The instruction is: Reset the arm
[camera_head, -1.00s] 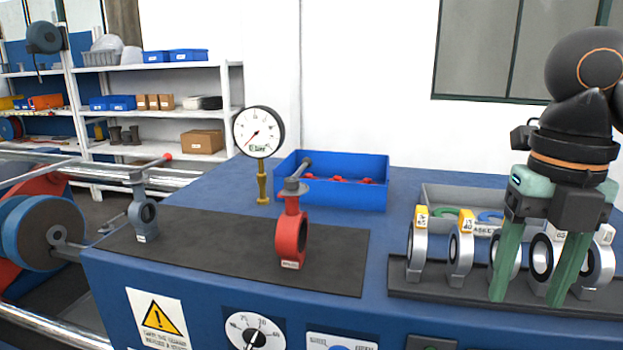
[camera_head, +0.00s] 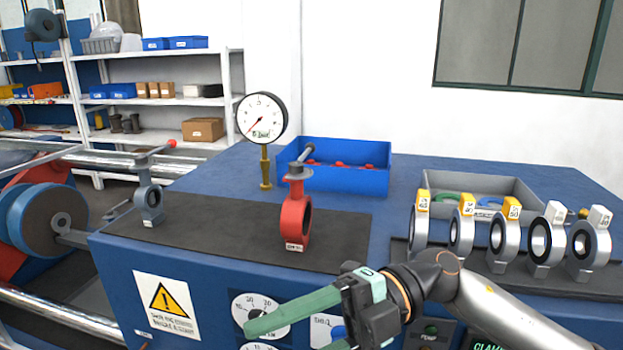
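My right gripper (camera_head: 285,330) is low in the view, in front of the bench's front panel, with its arm coming in from the right. Its green fingers point left and stand apart, with nothing seen between them; the lower finger is mostly cut off by the bottom edge. A red butterfly valve (camera_head: 293,222) and a grey butterfly valve (camera_head: 148,200) stand upright on the dark mat (camera_head: 225,230), each with a lever on top. Several silver valve rings (camera_head: 497,240) stand in a row on a dark strip at right. My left gripper is not in view.
A pressure gauge (camera_head: 261,117) stands behind the mat. A blue bin (camera_head: 350,178) with red parts and a grey tray (camera_head: 470,180) lie further back. The front panel carries dials (camera_head: 262,308) close to my gripper. Bench space between bin and tray is clear.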

